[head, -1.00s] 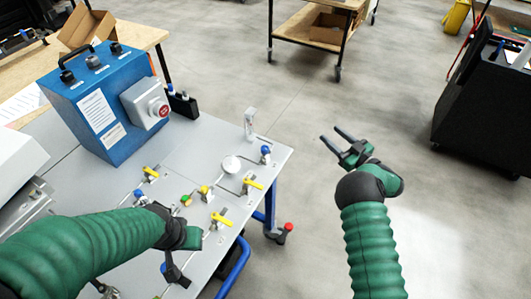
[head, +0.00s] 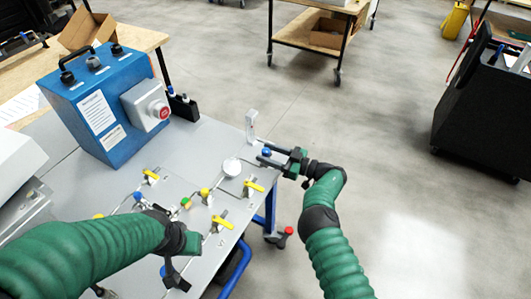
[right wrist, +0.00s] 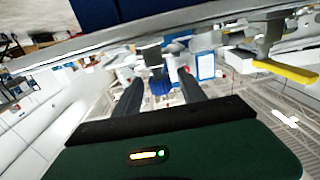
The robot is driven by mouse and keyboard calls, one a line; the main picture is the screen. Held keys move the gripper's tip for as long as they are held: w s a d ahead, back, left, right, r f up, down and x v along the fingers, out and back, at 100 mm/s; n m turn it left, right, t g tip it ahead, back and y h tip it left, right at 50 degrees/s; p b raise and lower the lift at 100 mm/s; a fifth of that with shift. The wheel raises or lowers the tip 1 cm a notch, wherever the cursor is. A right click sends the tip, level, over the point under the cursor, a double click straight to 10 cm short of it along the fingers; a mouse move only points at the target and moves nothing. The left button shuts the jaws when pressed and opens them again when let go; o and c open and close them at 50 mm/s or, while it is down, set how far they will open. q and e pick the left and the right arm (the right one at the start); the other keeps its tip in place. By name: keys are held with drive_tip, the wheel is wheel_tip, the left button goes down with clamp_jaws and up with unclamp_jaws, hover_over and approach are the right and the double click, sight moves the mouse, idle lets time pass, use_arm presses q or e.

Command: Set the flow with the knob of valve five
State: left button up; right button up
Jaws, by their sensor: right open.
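A blue knob (head: 266,152) stands near the far right corner of the grey panel table (head: 205,140). No valve number is readable, so I cannot tell by label whether it is valve five. My right gripper (head: 263,156) is open, with its fingers reaching in from the right at this knob. In the right wrist view the blue knob (right wrist: 161,88) shows between the two open fingers; contact cannot be made out. My left gripper (head: 176,274) is low on the left over the panel, partly hidden by its own arm, near another blue knob (head: 163,270).
A blue box (head: 110,110) with a red button stands behind left.

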drive_tip(key=shift+w+a, duration=0.25)
drive_tip(key=shift+a, duration=0.25)
clamp_jaws()
drive_tip(key=m+t+h+p, duration=0.1)
drive_tip(key=t+p, duration=0.1)
drive_tip(key=p, duration=0.1)
drive_tip(key=r+m+t+h+p, duration=0.1)
drive_tip(key=m+t+p, duration=0.1)
drive_tip(key=p, duration=0.1)
drive_tip(key=shift+r+h+p, duration=0.1)
drive_tip(key=shift+h+p, duration=0.2)
drive_tip(key=shift+h, duration=0.1)
drive_tip(key=shift+f+m+t+h, duration=0.25)
drive_tip(key=shift+m+t+h, duration=0.25)
drive_tip(key=shift+t, duration=0.05)
drive_tip(key=shift+f+m+t+h, duration=0.2)
drive_tip(key=shift+m+t+h, duration=0.3)
drive_tip(key=shift+t, duration=0.05)
use_arm(q)
drive_tip(key=w+v, duration=0.1)
drive_tip(key=v, duration=0.5)
drive_tip(key=shift+w+r, duration=0.15)
drive_tip(key=shift+r, duration=0.4)
use_arm(e)
unclamp_jaws()
drive_tip(key=shift+f, duration=0.1)
